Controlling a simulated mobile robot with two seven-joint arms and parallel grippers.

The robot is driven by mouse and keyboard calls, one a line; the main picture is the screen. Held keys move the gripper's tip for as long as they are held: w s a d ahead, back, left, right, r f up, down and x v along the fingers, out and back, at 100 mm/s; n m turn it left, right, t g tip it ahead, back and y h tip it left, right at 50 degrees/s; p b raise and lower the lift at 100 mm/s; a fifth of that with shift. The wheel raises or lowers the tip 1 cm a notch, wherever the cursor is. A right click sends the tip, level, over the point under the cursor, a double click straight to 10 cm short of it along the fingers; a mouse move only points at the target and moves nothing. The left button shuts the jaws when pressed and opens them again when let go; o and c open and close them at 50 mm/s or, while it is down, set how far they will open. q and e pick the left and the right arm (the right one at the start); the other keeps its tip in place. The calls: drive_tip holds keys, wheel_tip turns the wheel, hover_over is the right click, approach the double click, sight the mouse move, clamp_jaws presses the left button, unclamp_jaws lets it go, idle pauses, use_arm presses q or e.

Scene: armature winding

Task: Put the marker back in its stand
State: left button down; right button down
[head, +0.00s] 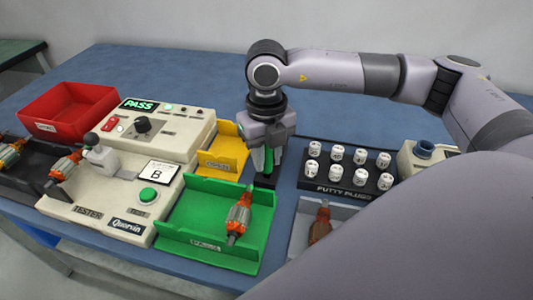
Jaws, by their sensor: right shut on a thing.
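My right gripper (267,163) comes down from above between the yellow bin and the putty plug tray. It is shut on a slim green marker (268,160), which is upright between the fingers and partly hidden by them. A small dark block, seemingly the stand (265,182), is directly below the gripper. The marker's lower end is at or just above this block; I cannot tell whether it is inside. My left gripper is not in view.
A green bin (190,238) holds an armature (238,215). A yellow bin (222,168), a tester (125,205) showing PASS and a red bin (45,117) are at left. A black tray (318,176) of white putty plugs is right of the gripper. The blue table (215,75) is clear behind.

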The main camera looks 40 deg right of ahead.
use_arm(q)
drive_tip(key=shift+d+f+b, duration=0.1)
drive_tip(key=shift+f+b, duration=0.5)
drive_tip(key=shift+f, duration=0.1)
use_arm(e)
drive_tip(key=shift+f, duration=0.8)
drive_tip(key=c, duration=0.8)
unclamp_jaws()
drive_tip(key=shift+r, duration=0.6)
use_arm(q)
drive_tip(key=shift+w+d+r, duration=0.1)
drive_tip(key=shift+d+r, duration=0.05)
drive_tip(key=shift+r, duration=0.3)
use_arm(e)
wheel_tip(320, 180, up, 6)
drive_tip(key=shift+r, duration=0.1)
